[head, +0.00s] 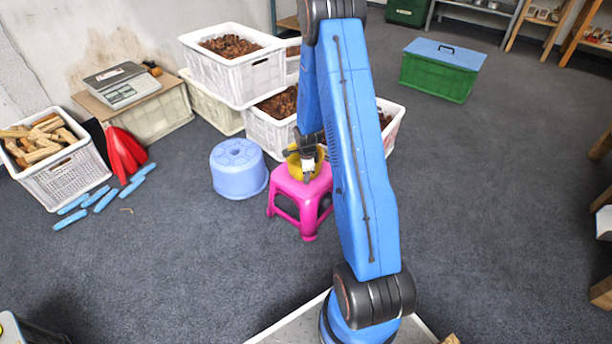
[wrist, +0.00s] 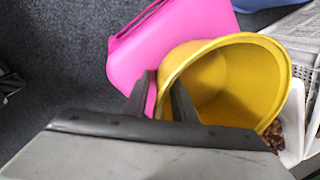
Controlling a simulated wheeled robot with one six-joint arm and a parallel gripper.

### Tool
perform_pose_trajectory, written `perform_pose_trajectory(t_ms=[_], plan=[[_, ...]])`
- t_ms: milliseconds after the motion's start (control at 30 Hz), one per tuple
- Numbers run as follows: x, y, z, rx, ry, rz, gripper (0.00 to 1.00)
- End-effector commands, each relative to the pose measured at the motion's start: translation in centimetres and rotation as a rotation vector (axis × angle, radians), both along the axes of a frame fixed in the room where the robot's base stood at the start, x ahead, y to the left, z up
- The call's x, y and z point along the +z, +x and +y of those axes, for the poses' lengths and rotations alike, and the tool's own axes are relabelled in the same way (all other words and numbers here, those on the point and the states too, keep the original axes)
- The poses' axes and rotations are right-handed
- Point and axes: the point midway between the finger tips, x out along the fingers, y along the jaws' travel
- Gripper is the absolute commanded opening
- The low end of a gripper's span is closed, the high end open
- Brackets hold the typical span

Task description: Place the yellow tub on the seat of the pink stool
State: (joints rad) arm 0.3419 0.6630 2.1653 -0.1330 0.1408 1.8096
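The yellow tub (wrist: 225,85) shows its open mouth in the wrist view, large and at the right. In the head view the tub (head: 293,161) is at the pink stool's seat, partly hidden by my arm. The pink stool (head: 306,199) stands upright on the floor; part of it shows behind the tub in the wrist view (wrist: 165,40). My gripper (wrist: 164,82) has one finger on each side of the tub's left rim, with a gap between the fingers wider than the rim. I cannot tell if the tub's base touches the seat.
A blue round stool (head: 239,172) stands left of the pink one. White crates of chestnuts (head: 232,79) stand close behind. A crate of wood (head: 62,180) and a scale (head: 122,86) are at the left. A green box with a blue lid (head: 439,76) is at the back right.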

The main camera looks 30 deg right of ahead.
Motion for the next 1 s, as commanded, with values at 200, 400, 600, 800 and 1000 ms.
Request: perform_pose_trajectory(t_ms=[200,400,600,800,1000], plan=[[0.1,0.0,0.0,0.0,0.0,0.0,0.24],[1.4,-0.1,0.0,-0.001,-0.001,-0.003,0.24],[4.2,-0.6,0.3,0.0,-0.001,-0.003,0.24],[7.3,-1.0,0.5,-0.001,0.0,-0.003,0.24],[10.1,-1.5,0.7,0.0,-0.001,-0.002,0.24]])
